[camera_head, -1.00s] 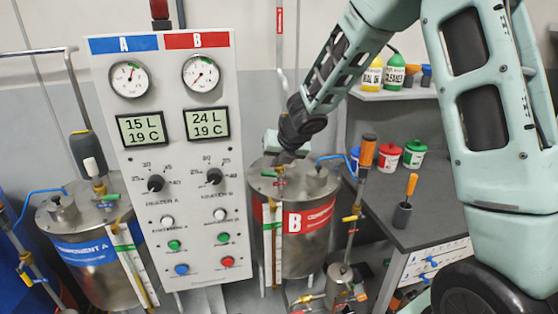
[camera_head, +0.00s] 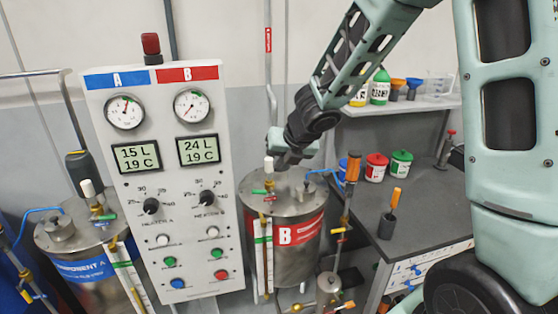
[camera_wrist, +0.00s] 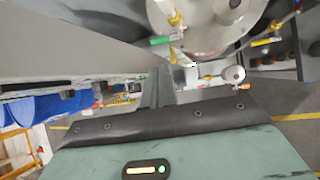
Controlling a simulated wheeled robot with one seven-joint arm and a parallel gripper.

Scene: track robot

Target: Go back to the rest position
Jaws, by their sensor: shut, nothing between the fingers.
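My gripper (camera_head: 280,160) hangs at the end of my arm over the top of tank B (camera_head: 312,238), a steel tank with a red label. In the head view its fingertips are close to a white-capped valve (camera_head: 268,165) on the lid; whether they touch it I cannot tell. The gripper is shut and empty. In the wrist view the shut fingers (camera_wrist: 158,82) show beyond my dark gripper edge, with a round steel lid (camera_wrist: 190,28) and a green-handled valve (camera_wrist: 165,40) past them.
The control panel (camera_head: 162,221) with gauges stands left of my gripper. Tank A (camera_head: 80,240) is farther left. A grey bench (camera_head: 430,210) with red and green jars stands at the right, below a shelf of bottles (camera_head: 380,88). An orange-handled pipe (camera_head: 352,170) rises right of tank B.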

